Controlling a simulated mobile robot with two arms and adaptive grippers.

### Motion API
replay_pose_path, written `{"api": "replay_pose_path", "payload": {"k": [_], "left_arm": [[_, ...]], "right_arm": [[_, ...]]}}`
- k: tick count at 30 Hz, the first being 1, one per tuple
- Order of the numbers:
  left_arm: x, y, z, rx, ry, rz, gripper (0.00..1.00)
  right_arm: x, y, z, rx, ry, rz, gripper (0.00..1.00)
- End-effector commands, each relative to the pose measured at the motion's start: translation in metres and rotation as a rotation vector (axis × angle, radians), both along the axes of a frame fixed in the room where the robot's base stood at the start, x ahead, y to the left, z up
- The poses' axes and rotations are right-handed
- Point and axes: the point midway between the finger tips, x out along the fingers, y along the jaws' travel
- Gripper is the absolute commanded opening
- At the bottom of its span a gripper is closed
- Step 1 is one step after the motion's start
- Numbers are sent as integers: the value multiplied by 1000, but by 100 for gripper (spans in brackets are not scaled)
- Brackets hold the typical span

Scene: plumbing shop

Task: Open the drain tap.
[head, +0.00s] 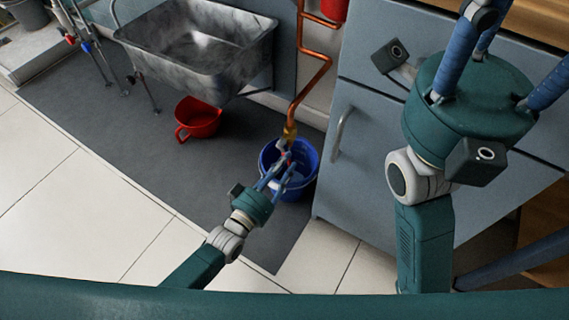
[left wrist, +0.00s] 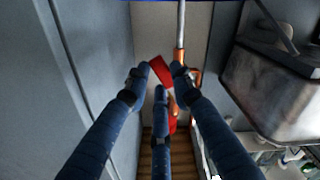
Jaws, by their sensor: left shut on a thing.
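The drain tap (head: 290,132) is a brass fitting at the lower end of a copper pipe, above a blue bucket (head: 309,150). My left gripper (head: 287,158) reaches to it over the bucket. In the left wrist view its blue fingers (left wrist: 161,76) are closed around a red tap handle (left wrist: 160,68), which shows between the fingertips. The fingers hide part of the handle, and its exact angle is hard to tell. My right gripper (head: 490,65) is raised at the right of the head view, away from the tap, with its fingertips cut off by the frame.
The copper pipe (head: 302,85) runs down beside a metal sink (head: 200,40). A red jug (head: 197,118) stands on the grey mat (head: 150,145) left of the bucket. A blue-grey cabinet (head: 370,160) with a handle stands close on the right. The tiled floor in front is clear.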

Motion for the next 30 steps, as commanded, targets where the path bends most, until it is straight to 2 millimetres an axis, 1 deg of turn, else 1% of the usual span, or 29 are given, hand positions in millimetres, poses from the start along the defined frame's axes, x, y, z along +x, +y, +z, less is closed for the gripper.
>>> {"api": "replay_pose_path", "payload": {"k": [8, 9, 12, 20, 23, 26, 30], "left_arm": [[-1, 0, -2, 2, 3, -1, 0], [-1, 0, -2, 2, 3, -1, 25], [-1, 0, -1, 1, 2, 0, 43], [0, 0, -1, 0, 2, 0, 43], [-4, 3, -1, 1, 2, 0, 43], [-15, 9, -2, 2, 4, 0, 43], [-40, 23, -3, 2, 6, 0, 43]], "right_arm": [[2, 1, -3, -6, 10, -1, 40], [2, 1, -3, -6, 10, -1, 40], [3, 1, -2, -6, 11, -1, 40], [1, 0, 1, -2, 1, -2, 40], [1, 0, 1, 0, 0, -2, 40], [1, 0, 1, 0, 1, -2, 40], [1, 0, 0, -1, 2, -1, 40]]}}
